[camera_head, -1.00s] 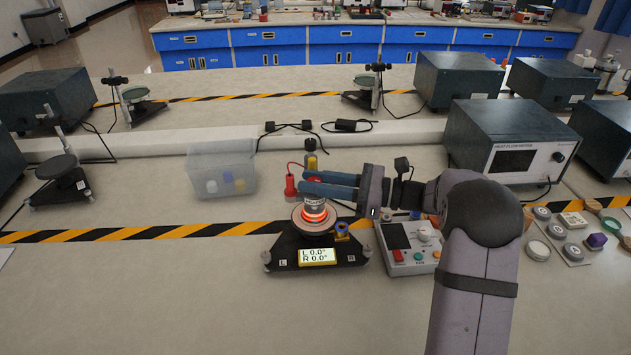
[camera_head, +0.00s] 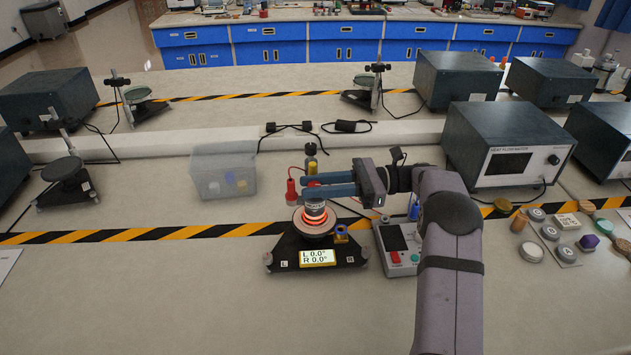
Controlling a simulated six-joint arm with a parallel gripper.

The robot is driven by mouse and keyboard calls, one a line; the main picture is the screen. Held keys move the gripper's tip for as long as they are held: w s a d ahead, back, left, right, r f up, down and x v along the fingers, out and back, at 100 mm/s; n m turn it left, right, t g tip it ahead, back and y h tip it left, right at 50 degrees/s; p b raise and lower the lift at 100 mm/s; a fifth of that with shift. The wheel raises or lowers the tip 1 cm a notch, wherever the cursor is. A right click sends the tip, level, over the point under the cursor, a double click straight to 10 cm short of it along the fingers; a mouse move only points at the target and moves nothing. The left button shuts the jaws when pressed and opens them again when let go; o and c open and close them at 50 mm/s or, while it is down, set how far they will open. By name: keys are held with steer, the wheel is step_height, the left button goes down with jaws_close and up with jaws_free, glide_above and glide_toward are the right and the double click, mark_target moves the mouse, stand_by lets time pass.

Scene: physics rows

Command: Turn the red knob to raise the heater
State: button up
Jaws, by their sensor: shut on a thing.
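The heater (camera_head: 316,208) is a short labelled cylinder with a glowing red-orange ring at its bottom, upright over a round disc (camera_head: 314,225) on a black stand (camera_head: 287,248). My gripper (camera_head: 301,184) reaches in from the right, its two blue fingers level. They are shut at the heater's top, which they largely hide; the exact contact is hard to see. A red knob-like piece (camera_head: 291,190) with a red wire stands just left of the fingertips. I cannot tell whether they touch it. The yellow display (camera_head: 318,257) on the stand reads L 0.0°, R 0.0°.
A control box (camera_head: 397,250) with a red button sits right of the stand, partly behind my arm. A clear bin (camera_head: 222,171) stands at back left. A large meter box (camera_head: 508,145) and several small pieces are at right.

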mark_target(316, 184)
steer(key=shift+r+n+g, duration=0.15)
steer(key=shift+n+g, duration=0.15)
steer(key=shift+g, duration=0.1)
steer(key=o, duration=1.1)
steer(key=shift+c, duration=0.2)
step_height(316, 184, up, 10)
steer(key=shift+f, duration=0.1)
